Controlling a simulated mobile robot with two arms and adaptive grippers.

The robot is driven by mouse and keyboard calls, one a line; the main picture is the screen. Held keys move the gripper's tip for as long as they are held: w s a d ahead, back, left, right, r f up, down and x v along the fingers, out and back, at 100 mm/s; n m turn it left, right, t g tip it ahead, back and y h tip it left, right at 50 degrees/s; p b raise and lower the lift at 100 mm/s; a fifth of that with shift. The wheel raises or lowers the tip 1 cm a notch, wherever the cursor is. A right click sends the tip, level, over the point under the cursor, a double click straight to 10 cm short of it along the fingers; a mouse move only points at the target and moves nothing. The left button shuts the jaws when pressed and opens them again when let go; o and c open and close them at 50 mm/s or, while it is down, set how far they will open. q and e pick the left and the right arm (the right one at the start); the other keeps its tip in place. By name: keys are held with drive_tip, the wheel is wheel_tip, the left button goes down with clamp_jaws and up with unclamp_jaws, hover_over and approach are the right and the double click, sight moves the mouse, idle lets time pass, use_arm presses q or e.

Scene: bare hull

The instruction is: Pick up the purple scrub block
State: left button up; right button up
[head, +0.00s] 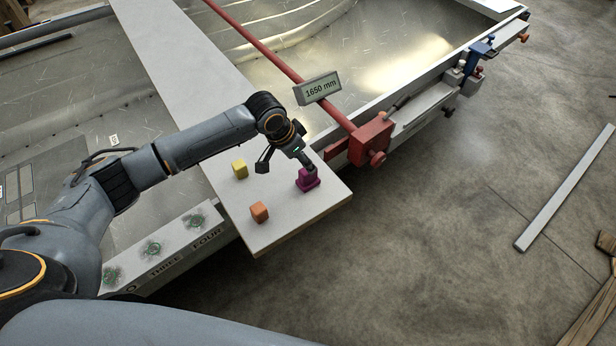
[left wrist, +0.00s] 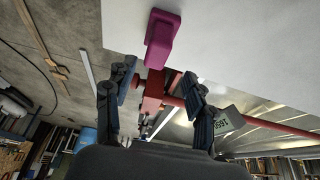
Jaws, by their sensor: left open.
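The purple scrub block (head: 308,183) sits on the white board near its right corner. It has a wide base and a narrower top. In the left wrist view the purple scrub block (left wrist: 162,40) lies ahead of the fingers, at the top middle. My left gripper (head: 287,167) is open just above the board; its right finger overlaps the block in the head view, and I cannot tell whether they touch. In the left wrist view the gripper (left wrist: 158,90) has its two fingers spread, with nothing between them. My right gripper is not in view.
On the white board (head: 290,222) stand a yellow block (head: 240,169) and an orange block (head: 260,212). A red clamp (head: 371,142) with a red bar and a "1650 mm" sign (head: 318,88) stands behind the purple block. Concrete floor lies beyond the board's right edge.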

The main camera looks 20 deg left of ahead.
use_arm(q)
drive_tip(key=x, duration=0.5)
drive_tip(key=shift+s+d+f, duration=0.1)
drive_tip(key=shift+s+f, duration=0.15)
drive_tip(key=shift+s, duration=0.05)
clamp_jaws()
drive_tip(key=shift+r, duration=0.1)
drive_tip(key=shift+r, duration=0.55)
drive_tip(key=s+a+r, duration=0.4)
drive_tip(key=s+r, duration=0.8)
drive_tip(key=s, duration=0.1)
drive_tip(key=shift+s, duration=0.25)
